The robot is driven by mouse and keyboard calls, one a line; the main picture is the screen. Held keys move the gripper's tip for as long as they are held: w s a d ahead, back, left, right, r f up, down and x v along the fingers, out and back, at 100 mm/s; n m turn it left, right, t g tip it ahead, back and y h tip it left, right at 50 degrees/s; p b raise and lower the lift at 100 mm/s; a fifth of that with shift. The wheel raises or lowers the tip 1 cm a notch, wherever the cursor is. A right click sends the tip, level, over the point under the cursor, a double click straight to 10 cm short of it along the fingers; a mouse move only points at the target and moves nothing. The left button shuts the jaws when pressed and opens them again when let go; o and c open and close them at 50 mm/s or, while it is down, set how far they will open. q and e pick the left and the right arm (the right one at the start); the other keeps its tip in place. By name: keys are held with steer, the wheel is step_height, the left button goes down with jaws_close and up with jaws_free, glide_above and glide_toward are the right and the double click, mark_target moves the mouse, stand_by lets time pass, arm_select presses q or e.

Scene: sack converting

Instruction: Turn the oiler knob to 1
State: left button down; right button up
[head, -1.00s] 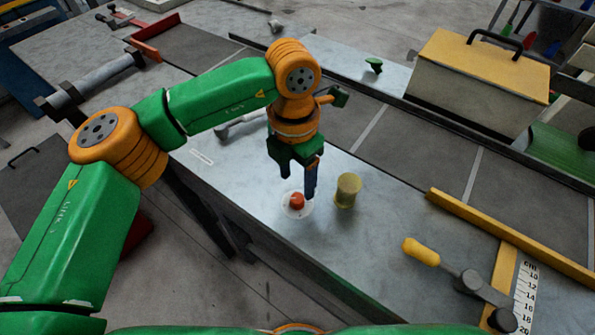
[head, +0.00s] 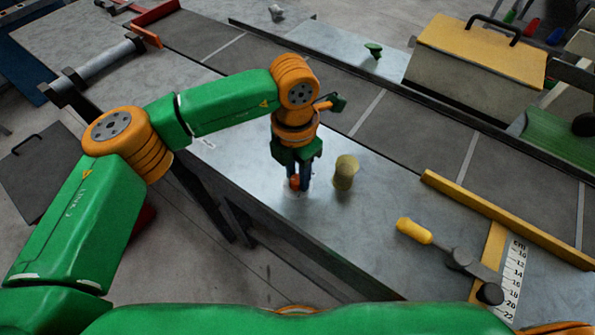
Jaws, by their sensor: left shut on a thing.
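The oiler knob (head: 294,183) is a small red-orange knob on a pale round dial, set on the grey metal table top. My left gripper (head: 299,182) points down over it and is shut on the knob, with its dark fingers on either side. The dial and its markings are mostly hidden by the fingers, so I cannot read the knob's setting. A yellowish translucent cylinder (head: 345,172), perhaps the oil cup, stands just right of the gripper, apart from it. My right gripper does not show.
A yellow-handled lever (head: 414,230) lies at the right by a yellow fence (head: 508,230) and a centimetre scale (head: 514,277). A yellow-lidded box (head: 478,62) stands at the back right. A green knob (head: 373,50) is on the far rail. The table's front edge is near the gripper.

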arm_select(q)
steer(key=m+b, duration=0.3)
steer(key=shift+f, duration=0.2)
steer(key=m+b, duration=0.2)
steer(key=m, duration=0.1)
steer(key=shift+r+m, duration=0.15)
steer(key=shift+m, duration=0.25)
steer(key=m+b, duration=0.1)
steer(key=m, duration=0.3)
steer(key=shift+s+d+r, duration=0.1)
steer(key=m, duration=0.6)
steer(key=shift+r+m+y+b, duration=0.1)
steer(key=shift+m+y+b, duration=0.2)
steer(key=shift+m, duration=0.1)
steer(key=c, duration=0.6)
jaws_free()
